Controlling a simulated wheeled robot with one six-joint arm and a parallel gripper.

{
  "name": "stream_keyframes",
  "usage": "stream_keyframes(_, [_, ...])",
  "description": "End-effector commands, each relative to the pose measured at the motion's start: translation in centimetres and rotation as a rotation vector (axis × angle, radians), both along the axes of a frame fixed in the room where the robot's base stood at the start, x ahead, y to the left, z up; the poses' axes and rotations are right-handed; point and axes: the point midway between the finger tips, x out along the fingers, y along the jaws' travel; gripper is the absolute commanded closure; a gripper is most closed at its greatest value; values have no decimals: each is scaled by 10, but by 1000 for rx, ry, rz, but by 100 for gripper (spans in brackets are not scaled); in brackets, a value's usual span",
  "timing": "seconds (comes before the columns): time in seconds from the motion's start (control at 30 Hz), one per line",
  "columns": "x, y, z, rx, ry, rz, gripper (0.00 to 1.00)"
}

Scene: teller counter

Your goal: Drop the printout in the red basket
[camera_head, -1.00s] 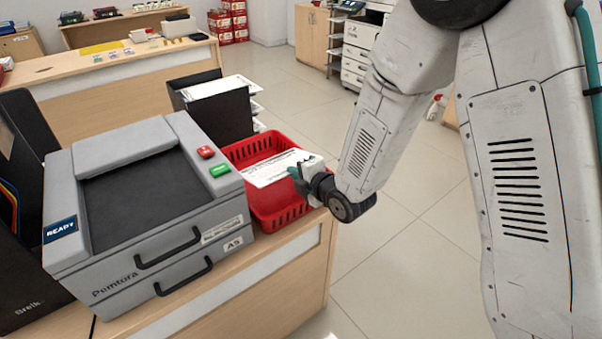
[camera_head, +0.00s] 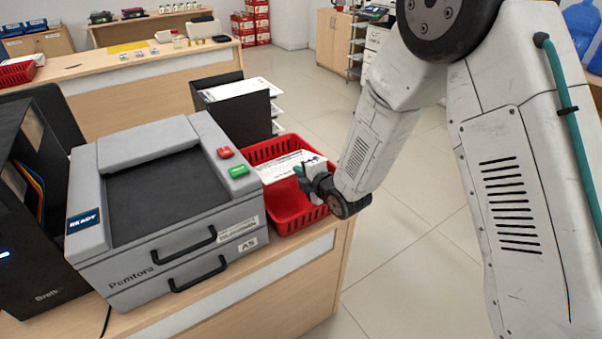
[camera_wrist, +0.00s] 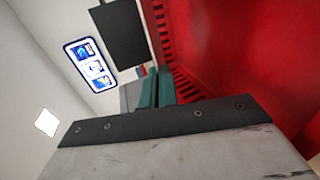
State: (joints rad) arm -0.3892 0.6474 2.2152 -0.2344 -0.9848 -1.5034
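The printout (camera_head: 283,165) is a white sheet with dark print, lying roughly flat over the red basket (camera_head: 290,220) in the head view. My gripper (camera_head: 301,173) is at the sheet's right-hand edge, over the basket's right part. In the wrist view my gripper's teal fingers (camera_wrist: 156,92) are close together, with only a thin gap. No broad face of the sheet shows there; it appears edge-on, pinched between them. The red basket (camera_wrist: 235,60) fills the right of the wrist view, its slotted wall close to the fingers.
A grey printer (camera_head: 160,200) with red and green buttons stands left of the basket on the wooden counter (camera_head: 270,300). A black tray unit (camera_head: 235,115) with papers stands behind. Open floor lies to the right.

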Motion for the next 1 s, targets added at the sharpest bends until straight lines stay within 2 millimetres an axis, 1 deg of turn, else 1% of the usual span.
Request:
stream_keyframes(0.17, [0, 0, 0, 0, 0, 0, 100])
stream_keyframes(0.27, [0, 0, 0, 0, 0, 0, 76])
stream_keyframes(0.3, [0, 0, 0, 0, 0, 0, 73])
stream_keyframes(0.57, [-1, -1, 0, 0, 0, 0, 73])
stream_keyframes(0.67, [-6, -5, 3, 0, 0, -1, 73])
stream_keyframes(1.0, [-50, -34, 20, 0, -1, -1, 73])
